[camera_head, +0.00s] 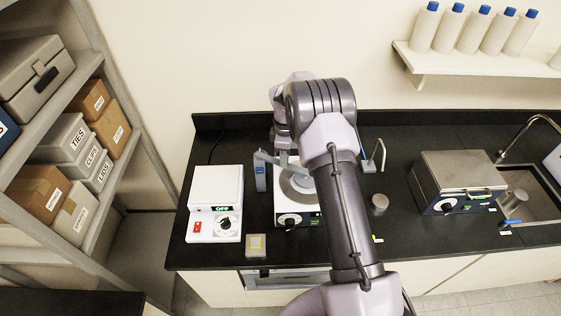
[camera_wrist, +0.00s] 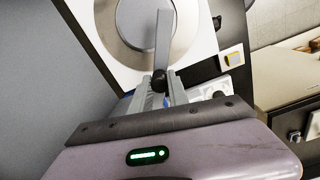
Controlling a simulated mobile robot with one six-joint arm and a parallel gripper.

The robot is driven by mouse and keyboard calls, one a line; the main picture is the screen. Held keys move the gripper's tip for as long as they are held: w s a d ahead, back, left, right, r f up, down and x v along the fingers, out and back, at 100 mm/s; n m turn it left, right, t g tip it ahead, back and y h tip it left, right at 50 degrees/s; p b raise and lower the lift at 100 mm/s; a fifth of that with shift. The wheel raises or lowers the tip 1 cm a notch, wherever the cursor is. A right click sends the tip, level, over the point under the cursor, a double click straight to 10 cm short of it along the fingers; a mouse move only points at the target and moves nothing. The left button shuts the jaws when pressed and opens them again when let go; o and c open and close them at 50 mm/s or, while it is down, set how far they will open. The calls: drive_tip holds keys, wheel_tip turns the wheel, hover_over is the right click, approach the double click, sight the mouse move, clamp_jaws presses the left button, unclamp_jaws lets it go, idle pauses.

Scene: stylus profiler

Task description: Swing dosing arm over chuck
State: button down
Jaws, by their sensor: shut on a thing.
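The spin unit (camera_head: 291,214) is a white box with a dark dial and a small green display. Its round grey chuck (camera_head: 296,190) is partly hidden by my arm in the head view. My gripper (camera_wrist: 161,88) is shut on that knob.
A white hotplate (camera_head: 215,197) stands left of the unit. A small tray (camera_head: 257,245) lies at the front edge. A metal cylinder (camera_head: 379,204), a steel box (camera_head: 458,181) and a sink are to the right. Bottles (camera_head: 452,28) stand on a wall shelf.

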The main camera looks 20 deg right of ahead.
drive_tip(key=shift+w+d+n, duration=0.2)
drive_tip(key=shift+w+n, duration=0.05)
drive_tip(key=shift+n, duration=0.05)
drive_tip(key=shift+w+d, duration=0.45)
drive_tip(key=shift+w, duration=0.1)
drive_tip(key=shift+r, duration=0.1)
drive_tip(key=c, duration=1.3)
unclamp_jaws()
drive_tip(key=shift+o, duration=0.2)
wheel_tip(320, 180, up, 17)
drive_tip(key=shift+r, duration=0.15)
